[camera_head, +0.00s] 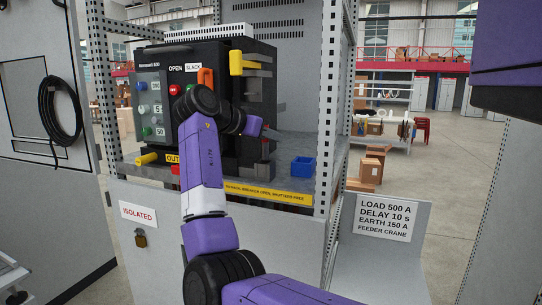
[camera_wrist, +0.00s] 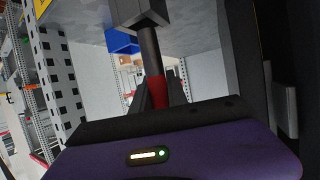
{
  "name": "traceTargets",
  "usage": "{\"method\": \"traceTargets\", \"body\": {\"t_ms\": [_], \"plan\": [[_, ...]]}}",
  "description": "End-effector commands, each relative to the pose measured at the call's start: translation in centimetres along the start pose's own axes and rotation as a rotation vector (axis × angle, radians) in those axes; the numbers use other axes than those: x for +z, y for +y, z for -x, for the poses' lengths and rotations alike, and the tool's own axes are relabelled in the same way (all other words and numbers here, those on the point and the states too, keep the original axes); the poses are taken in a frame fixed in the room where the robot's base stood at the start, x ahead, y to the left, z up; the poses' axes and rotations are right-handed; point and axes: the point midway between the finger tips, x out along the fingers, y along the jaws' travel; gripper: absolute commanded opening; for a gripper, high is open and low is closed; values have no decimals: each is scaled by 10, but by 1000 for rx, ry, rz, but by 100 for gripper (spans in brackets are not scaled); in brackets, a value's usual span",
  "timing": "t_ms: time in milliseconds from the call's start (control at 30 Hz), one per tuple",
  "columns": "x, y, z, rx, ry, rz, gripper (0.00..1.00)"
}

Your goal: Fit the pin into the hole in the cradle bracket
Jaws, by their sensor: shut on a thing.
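The pin (camera_wrist: 151,52) is a dark grey rod with a red section, seen in the wrist view. My gripper (camera_wrist: 160,92) is shut on it at the red section, with dark fingers on both sides. The far end of the pin meets a grey block (camera_wrist: 138,14), which looks like the cradle bracket, at the top edge. Whether the pin's end is in the hole or only against the block, I cannot tell; the hole is hidden.
A blue bin (camera_head: 303,166) stands on the grey shelf (camera_head: 325,150), right of the breaker; it also shows in the wrist view (camera_wrist: 122,42). A perforated post (camera_head: 328,100) rises at the shelf's right. A yellow handle (camera_head: 147,158) lies at the shelf's front left.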

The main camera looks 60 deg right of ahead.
Motion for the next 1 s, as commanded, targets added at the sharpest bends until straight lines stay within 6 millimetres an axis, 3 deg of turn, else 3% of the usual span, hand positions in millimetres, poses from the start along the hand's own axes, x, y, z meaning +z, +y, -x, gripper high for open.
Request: {"method": "traceTargets", "body": {"t_ms": [500,733,767,833,1000], "plan": [[42,1,-18,1,1,-3,0],[40,1,-17,1,2,-3,0],[40,1,-18,1,1,-3,25],[40,1,-17,1,1,-3,38],[40,1,-17,1,1,-3,41]]}}
